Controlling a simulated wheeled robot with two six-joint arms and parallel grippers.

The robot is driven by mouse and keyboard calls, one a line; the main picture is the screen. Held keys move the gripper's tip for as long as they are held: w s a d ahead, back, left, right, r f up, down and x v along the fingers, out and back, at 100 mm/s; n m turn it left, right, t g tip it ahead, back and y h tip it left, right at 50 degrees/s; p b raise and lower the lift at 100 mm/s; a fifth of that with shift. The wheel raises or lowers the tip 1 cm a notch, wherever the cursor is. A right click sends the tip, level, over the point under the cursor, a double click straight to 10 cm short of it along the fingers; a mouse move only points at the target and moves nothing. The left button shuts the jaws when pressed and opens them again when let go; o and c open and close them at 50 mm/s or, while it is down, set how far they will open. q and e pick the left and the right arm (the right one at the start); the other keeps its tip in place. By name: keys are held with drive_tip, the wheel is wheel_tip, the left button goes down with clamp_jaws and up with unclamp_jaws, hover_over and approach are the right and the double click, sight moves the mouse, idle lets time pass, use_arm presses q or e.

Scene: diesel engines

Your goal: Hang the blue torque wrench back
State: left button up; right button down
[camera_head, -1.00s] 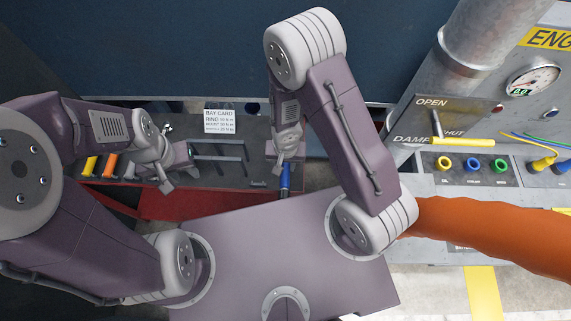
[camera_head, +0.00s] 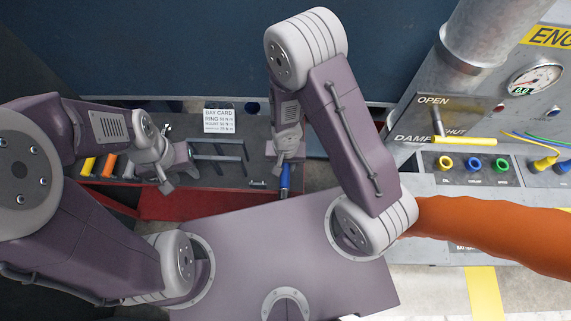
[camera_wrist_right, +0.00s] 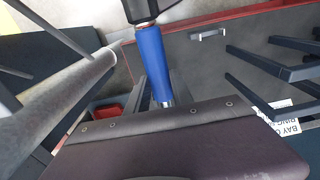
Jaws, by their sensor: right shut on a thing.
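The blue torque wrench (camera_head: 285,180) shows in the head view as a short blue handle just below my right gripper (camera_head: 287,158). That gripper is shut on it at the right end of the dark tool bench. In the right wrist view the blue handle (camera_wrist_right: 153,60) runs from the top toward the dark purple body at the bottom, beside the bench's red edge.
Dark prongs (camera_head: 218,157) stand out from the bench, below a white bay card (camera_head: 219,121). Yellow (camera_head: 90,166) and orange (camera_head: 109,166) handles sit at the left. The grey engine panel (camera_head: 430,125) with a yellow lever and an orange hose are at right.

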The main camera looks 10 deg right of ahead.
drive_tip(key=shift+f, duration=0.15)
drive_tip(key=c, duration=1)
unclamp_jaws()
drive_tip(key=shift+c, duration=0.2)
drive_tip(key=shift+o, duration=1.4)
drive_tip(key=shift+s+r+p, duration=0.15)
drive_tip(key=shift+r+p, duration=1.55)
drive_tip(key=shift+r, duration=0.3)
wheel_tip(320, 180, up, 6)
drive_tip(key=p, duration=0.5)
drive_tip(key=shift+p, duration=0.3)
